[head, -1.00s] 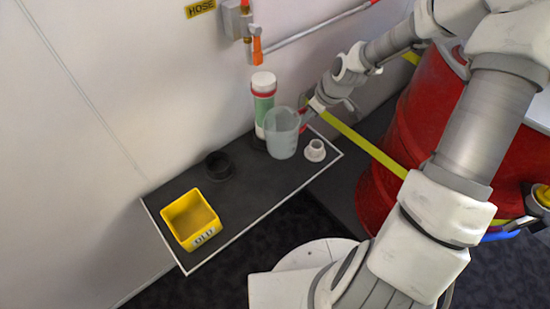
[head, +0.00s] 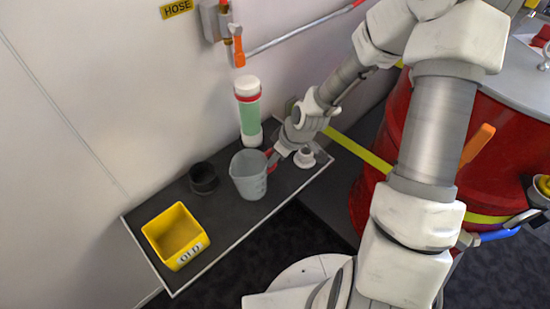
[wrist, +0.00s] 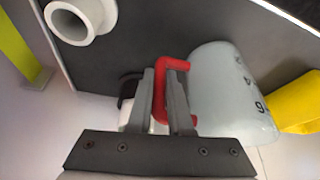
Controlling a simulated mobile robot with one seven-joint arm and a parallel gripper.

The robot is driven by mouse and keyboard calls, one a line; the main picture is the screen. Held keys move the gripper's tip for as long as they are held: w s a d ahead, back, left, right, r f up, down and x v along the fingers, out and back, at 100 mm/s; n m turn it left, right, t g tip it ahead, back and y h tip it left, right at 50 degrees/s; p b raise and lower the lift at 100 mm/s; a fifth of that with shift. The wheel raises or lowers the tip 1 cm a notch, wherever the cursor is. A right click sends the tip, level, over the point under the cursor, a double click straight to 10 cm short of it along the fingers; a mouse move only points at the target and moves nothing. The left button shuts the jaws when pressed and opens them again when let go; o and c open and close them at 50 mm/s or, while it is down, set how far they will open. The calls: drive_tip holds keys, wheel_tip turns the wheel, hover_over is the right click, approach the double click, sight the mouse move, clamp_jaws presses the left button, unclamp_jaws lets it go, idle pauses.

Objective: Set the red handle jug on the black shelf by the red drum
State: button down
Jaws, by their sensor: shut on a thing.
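The red handle jug (head: 248,176) is a translucent grey-white measuring jug with a red handle. In the head view it is over the middle of the black shelf (head: 222,218), slightly tilted; I cannot tell whether its base touches the shelf. My gripper (head: 277,158) comes from the upper right and is shut on the red handle. In the wrist view the fingers (wrist: 163,95) clasp the handle, with the jug body (wrist: 228,92) to their right. The red drum (head: 440,140) stands right of the shelf, partly hidden by my arm.
On the shelf are a yellow bin (head: 176,236) marked OLD, a black ring-like cup (head: 203,178), a green and white cylinder (head: 248,110) by the wall and a white fitting (head: 304,158) right of the jug. Bare shelf shows in front of the jug. A pipe (head: 300,32) runs along the wall.

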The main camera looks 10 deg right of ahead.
drive_tip(key=shift+f, duration=0.1)
drive_tip(key=c, duration=1.3)
unclamp_jaws()
drive_tip(key=shift+f, duration=0.1)
drive_tip(key=o, duration=0.5)
drive_tip(key=shift+c, duration=0.2)
drive_tip(key=p+v, duration=0.6)
drive_tip(key=v, duration=0.6)
drive_tip(key=shift+r, duration=0.2)
